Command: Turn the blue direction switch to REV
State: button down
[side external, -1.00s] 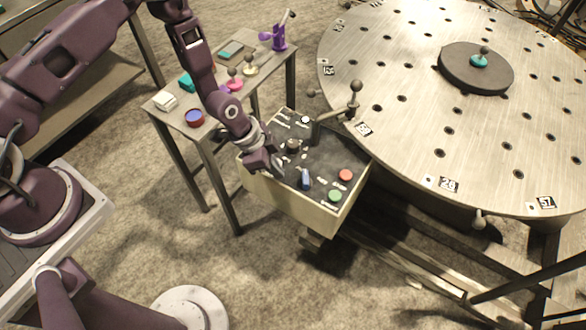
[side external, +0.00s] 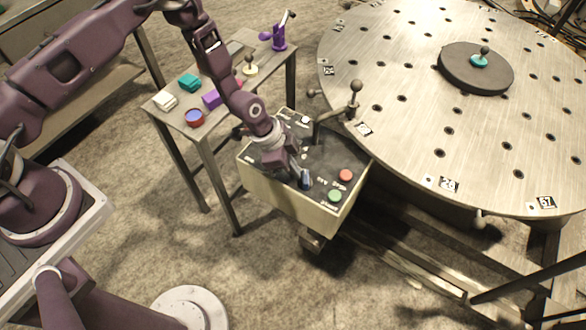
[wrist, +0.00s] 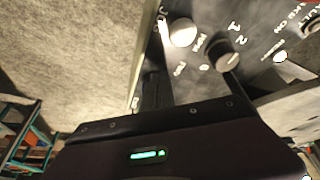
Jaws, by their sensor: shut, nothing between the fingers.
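The blue direction switch (side external: 306,181) stands on the dark top of the control box (side external: 285,197), left of the green button. My gripper (side external: 296,178) is shut and empty, pointing down at the panel just left of the switch in the side view. It looks very close to the switch, but I cannot tell whether they touch. It partly hides the panel and the lettering around the switch. In the wrist view I cannot make out the blue switch; a knob (wrist: 223,55) and a pale round control (wrist: 183,32) show near panel lettering.
A red button (side external: 345,175) and a green button (side external: 334,196) sit right of the switch. A lever with a ball knob (side external: 355,86) rises at the box's back. A large round metal table (side external: 440,130) lies right; a side table with small objects (side external: 212,98) stands behind left.

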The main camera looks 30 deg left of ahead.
aim_at(303, 163)
jog(key=shift+w+m+g, duration=0.25)
jog(key=shift+m+g, duration=0.05)
jog(key=shift+m, duration=0.5)
jog(key=m, duration=0.1)
jog(key=w+m+g, duration=0.1)
jog(key=m, duration=0.1)
jog(key=shift+w+m+h, duration=0.1)
jog(key=shift+m+h, duration=0.2)
jog(key=m+g, duration=0.1)
jog(key=m, duration=0.1)
jog(key=w+m, duration=0.1)
jog(key=m, duration=0.1)
jog(key=d+m+g, duration=0.1)
jog(key=m, duration=0.1)
jog(key=shift+w+g, duration=0.2)
jog(key=shift+g, duration=0.1)
jog(key=shift+s, duration=0.15)
jog(key=shift+s+d, duration=0.3)
jog(key=shift+s, duration=0.65)
jog(key=w+a, duration=0.2)
jog(key=a, duration=0.1)
jog(key=w+a, duration=0.1)
jog(key=shift+a+r, duration=0.3)
jog(key=v, duration=0.9)
jog(key=shift+r, duration=0.3)
